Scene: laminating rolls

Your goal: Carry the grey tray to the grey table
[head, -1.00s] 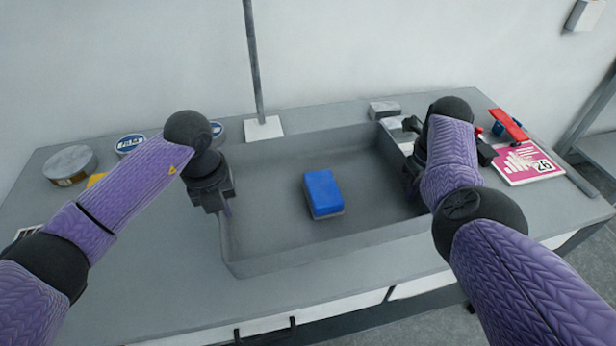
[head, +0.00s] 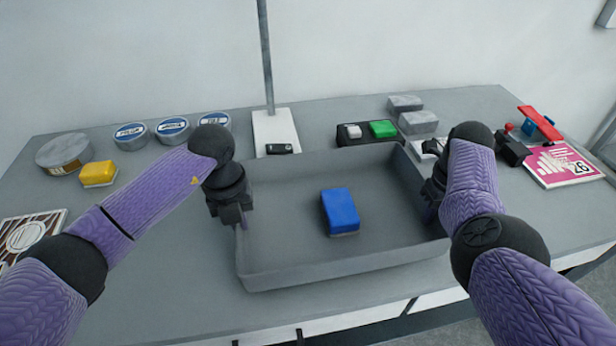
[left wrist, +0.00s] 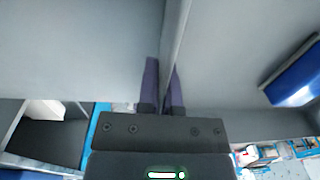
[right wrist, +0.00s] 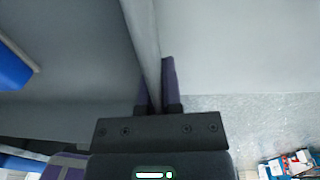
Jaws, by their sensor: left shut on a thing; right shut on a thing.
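The grey tray (head: 290,262) is a shallow open box with a blue block (head: 340,210) lying inside it. It is over the front of the grey table (head: 140,270); I cannot tell how far it is above the top. My left gripper (head: 240,222) is shut on the tray's left wall, which runs between its fingers in the left wrist view (left wrist: 163,90). My right gripper (head: 430,200) is shut on the tray's right wall, which also shows between its fingers in the right wrist view (right wrist: 158,90). The right fingertips are partly hidden in the head view.
Round tins (head: 172,130), a yellow block (head: 98,174) and a patterned board (head: 30,235) are at the left. Behind the tray are a pole on a white base (head: 274,130), a dark holder with a green block (head: 383,128) and grey blocks (head: 418,122). A pink card (head: 562,165) lies right.

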